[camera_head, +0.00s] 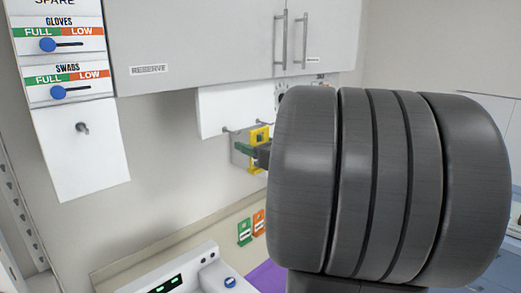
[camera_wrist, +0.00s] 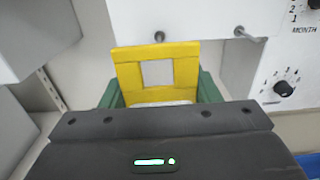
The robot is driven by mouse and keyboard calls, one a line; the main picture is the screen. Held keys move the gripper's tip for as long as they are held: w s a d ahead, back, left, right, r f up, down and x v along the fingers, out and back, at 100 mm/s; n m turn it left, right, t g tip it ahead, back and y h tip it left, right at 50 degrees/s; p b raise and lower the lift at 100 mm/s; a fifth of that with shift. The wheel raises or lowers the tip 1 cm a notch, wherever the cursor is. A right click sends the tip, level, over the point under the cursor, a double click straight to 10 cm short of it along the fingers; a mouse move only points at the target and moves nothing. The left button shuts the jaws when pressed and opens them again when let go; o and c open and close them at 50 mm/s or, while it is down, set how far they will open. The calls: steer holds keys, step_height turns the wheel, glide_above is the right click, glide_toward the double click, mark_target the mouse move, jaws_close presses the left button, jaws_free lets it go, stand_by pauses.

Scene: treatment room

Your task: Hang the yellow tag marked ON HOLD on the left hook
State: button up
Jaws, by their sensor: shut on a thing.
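My gripper (camera_head: 256,150) is shut on the yellow tag (camera_head: 253,167), its green fingertips on either side. In the wrist view the tag (camera_wrist: 128,72) stands upright with a square opening, between the green fingers of my gripper (camera_wrist: 158,92). Its lettering cannot be read. A white board behind has two hooks: the left hook (camera_wrist: 159,37) and the right hook (camera_wrist: 240,34). The tag's top edge appears just below the left hook in the wrist view, apart from it in the picture. The left hook also shows in the head view (camera_head: 226,129). The tag's lower part is hidden by my gripper.
A green tag (camera_head: 244,232) and an orange tag (camera_head: 259,222) stand low by the wall. A separate panel at left carries a hook (camera_head: 83,127). Cabinets (camera_head: 190,45) hang above the board. A dial (camera_wrist: 284,88) is at right. My arm hides much of the right side.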

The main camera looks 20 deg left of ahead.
steer(key=f+x, duration=0.1)
steer(key=x, duration=0.8)
steer(key=shift+w+a+f+b, duration=0.2)
steer(key=shift+a+f+b, duration=0.15)
steer(key=shift+f, duration=0.1)
stand_by(0.6)
stand_by(0.5)
steer(key=o, duration=1)
steer(key=shift+o, duration=0.2)
steer(key=b+v, duration=0.3)
steer(key=v, duration=1)
steer(key=shift+s+d+b, duration=0.15)
steer(key=shift+d+b, duration=0.15)
steer(key=shift+d, duration=0.1)
